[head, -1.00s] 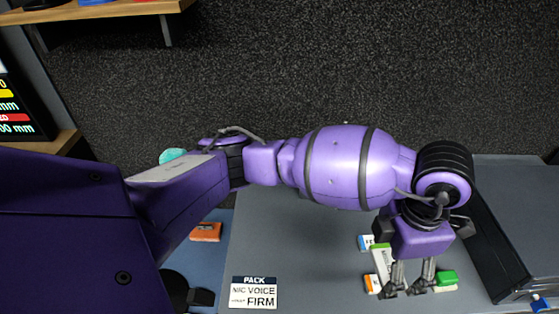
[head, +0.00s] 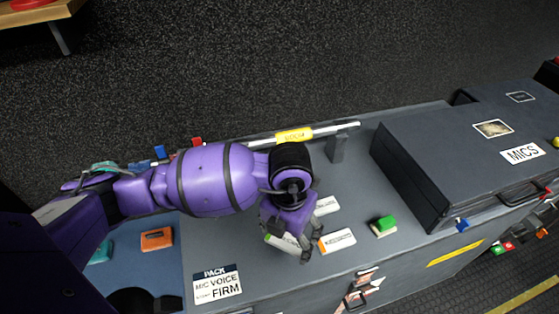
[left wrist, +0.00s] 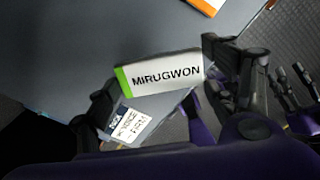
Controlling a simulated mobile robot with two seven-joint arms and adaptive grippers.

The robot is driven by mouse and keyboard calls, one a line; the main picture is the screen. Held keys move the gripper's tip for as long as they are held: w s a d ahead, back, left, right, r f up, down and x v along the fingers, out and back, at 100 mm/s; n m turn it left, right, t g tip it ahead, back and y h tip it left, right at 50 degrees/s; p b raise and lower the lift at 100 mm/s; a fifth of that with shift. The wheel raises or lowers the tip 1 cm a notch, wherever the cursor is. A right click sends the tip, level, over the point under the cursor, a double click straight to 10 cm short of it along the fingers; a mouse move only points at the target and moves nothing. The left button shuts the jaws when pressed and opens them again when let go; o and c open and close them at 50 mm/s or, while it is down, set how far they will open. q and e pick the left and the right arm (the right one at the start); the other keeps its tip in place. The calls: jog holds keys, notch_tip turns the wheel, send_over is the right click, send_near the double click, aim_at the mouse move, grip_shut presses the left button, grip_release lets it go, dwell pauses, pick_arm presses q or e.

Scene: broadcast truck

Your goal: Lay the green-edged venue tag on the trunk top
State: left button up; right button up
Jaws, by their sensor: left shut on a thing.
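The green-edged venue tag (head: 280,242) is a white plate with a green end, and it reads MIRUGWON in the left wrist view (left wrist: 165,76). My left gripper (head: 292,248) is shut on it over the grey counter (head: 300,282); its height above the counter is hard to tell. The tag's green end points left in the head view. A dark grey trunk (head: 455,135) with a MICS label stands to the right of the gripper, its flat top carrying stickers. In the left wrist view, black fingers at the right edge appear to be my right gripper (left wrist: 291,86); its jaw state is unclear.
A rail with a yellow label (head: 294,136) runs behind. A PACK card (head: 217,286) and orange case (head: 156,239) lie to the left.

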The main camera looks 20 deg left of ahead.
aim_at(277, 240)
pick_arm(q)
jog(key=f, duration=0.1)
jog(key=a+f, duration=0.1)
jog(key=a, duration=0.1)
jog(key=shift+s+a+f, duration=0.1)
jog(key=shift+s+f, duration=0.15)
jog(key=shift+f, duration=0.15)
jog(key=shift+a+f, duration=0.2)
jog(key=shift+f, duration=1.6)
jog(key=o, duration=1)
jog(key=shift+f, duration=0.1)
notch_tip(277, 240, up, 12)
jog(key=shift+r+p, duration=0.2)
jog(key=shift+p, duration=0.1)
